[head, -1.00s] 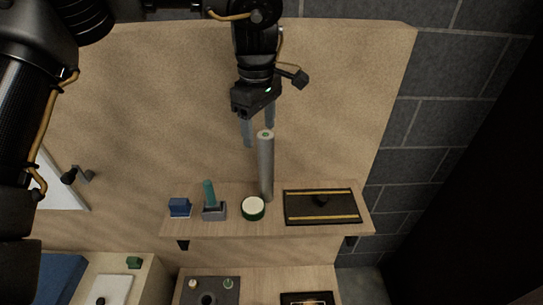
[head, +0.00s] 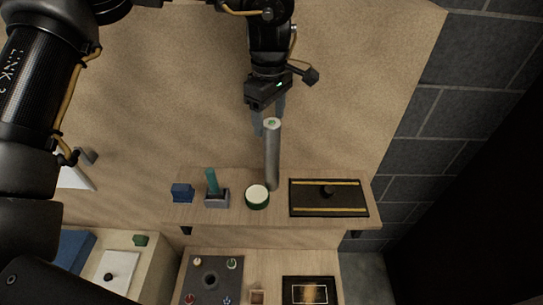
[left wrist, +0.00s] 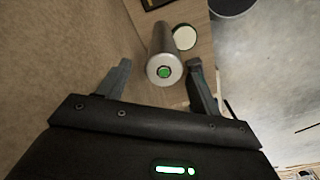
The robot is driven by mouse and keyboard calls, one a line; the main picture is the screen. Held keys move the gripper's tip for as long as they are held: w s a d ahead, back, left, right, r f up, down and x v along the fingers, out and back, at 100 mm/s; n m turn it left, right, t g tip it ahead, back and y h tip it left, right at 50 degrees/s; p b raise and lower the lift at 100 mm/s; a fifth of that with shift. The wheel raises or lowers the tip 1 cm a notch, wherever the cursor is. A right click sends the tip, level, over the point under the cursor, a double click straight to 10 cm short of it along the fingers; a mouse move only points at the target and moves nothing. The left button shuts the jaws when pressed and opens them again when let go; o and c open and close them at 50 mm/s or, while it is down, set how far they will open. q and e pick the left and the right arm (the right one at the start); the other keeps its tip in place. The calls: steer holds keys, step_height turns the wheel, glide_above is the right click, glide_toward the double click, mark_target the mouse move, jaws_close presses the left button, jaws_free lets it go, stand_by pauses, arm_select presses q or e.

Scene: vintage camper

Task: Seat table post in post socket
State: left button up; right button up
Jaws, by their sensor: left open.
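The table post (head: 272,158) is a grey cylinder standing upright on the wooden wall shelf, with a small green mark in its top end. In the left wrist view the post (left wrist: 164,52) points its top end at the camera. My left gripper (head: 268,122) is open at the post's top, and its fingers (left wrist: 158,80) spread to either side of the post's end without visible contact. A dark grey plate (head: 227,283) with a round dark hole (head: 210,280), which looks like the post socket, lies on the lower wooden surface. My right gripper is not seen.
The shelf (head: 240,218) also holds a blue block (head: 182,192), a teal-handled item in a grey holder (head: 212,182), a green-rimmed white round item (head: 257,196) and a black tray with yellow stripes (head: 329,198). The wall stands close behind. A black framed panel (head: 311,290) lies below.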

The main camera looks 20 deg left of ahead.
mark_target(272, 137)
arm_select(q)
steer(key=shift+f, duration=0.25)
steer(key=shift+s+f, duration=0.1)
steer(key=shift+f, duration=0.05)
steer(key=f+p, duration=0.2)
steer(key=f, duration=0.1)
steer(key=f+p, duration=0.1)
steer(key=shift+s+d+f, duration=0.15)
steer(key=shift+d, duration=0.2)
steer(key=shift+f, duration=0.3)
jaws_close()
steer(key=shift+r, duration=0.1)
